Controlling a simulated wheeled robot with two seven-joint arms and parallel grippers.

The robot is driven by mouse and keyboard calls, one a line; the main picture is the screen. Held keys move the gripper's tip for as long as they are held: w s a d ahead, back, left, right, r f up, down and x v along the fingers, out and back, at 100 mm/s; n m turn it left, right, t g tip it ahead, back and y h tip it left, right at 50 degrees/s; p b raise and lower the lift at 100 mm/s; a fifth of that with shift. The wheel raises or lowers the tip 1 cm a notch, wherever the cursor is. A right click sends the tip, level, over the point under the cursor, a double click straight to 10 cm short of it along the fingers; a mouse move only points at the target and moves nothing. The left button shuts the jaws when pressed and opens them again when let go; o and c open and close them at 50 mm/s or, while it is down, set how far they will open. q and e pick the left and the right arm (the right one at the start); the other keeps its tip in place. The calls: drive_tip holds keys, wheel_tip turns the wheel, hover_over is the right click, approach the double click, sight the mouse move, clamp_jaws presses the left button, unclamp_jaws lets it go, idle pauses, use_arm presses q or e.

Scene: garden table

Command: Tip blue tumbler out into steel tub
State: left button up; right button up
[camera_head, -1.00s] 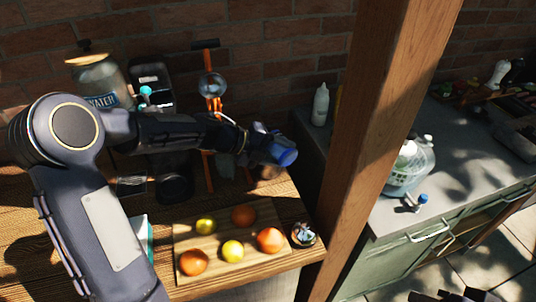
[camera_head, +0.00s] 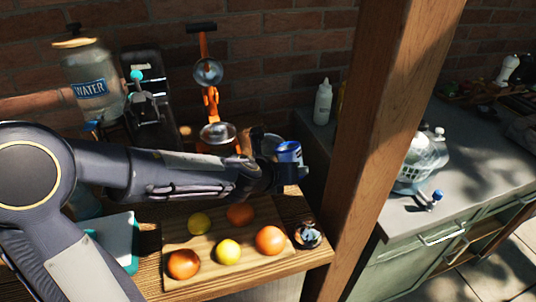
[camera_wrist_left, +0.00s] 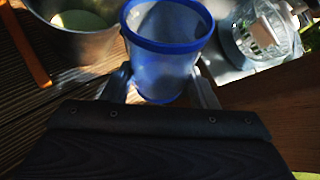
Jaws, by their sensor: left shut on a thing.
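My left gripper (camera_wrist_left: 160,90) is shut on the blue tumbler (camera_wrist_left: 165,65), with one finger on each side of its lower part. The tumbler is translucent with a blue rim and a blue base band, and its mouth faces up in the left wrist view. In the head view the tumbler (camera_head: 289,152) is held above the right end of the wooden table. I cannot tell what is inside it. The steel tub (camera_wrist_left: 85,45) is beside the tumbler, to its left in the left wrist view, apart from it. In the head view it is mostly hidden behind my gripper (camera_head: 284,168). My right gripper is out of view.
A cutting board (camera_head: 210,270) with several citrus fruits lies in front of my left arm. A small ornament (camera_head: 308,235) sits at the table's right edge. A wooden post (camera_head: 375,130) stands close to the right. A water dispenser (camera_head: 92,75) and an orange juicer (camera_head: 211,100) stand behind.

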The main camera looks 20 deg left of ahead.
use_arm(q)
drive_tip(key=f+b, duration=0.1)
drive_tip(key=d+f+m+t+b, duration=0.1)
drive_tip(key=b, duration=0.1)
drive_tip(key=s+f+y+b, duration=0.1)
drive_tip(key=shift+d, duration=0.15)
drive_tip(key=shift+s+d+r+m+t+y, duration=0.15)
drive_tip(key=shift+r+m+t+y, duration=0.15)
drive_tip(key=shift+r+m+t, duration=0.25)
drive_tip(key=shift+s+d+r+m+t+y, duration=0.15)
drive_tip(key=shift+r+m+t+y, duration=0.15)
drive_tip(key=shift+r, duration=0.45)
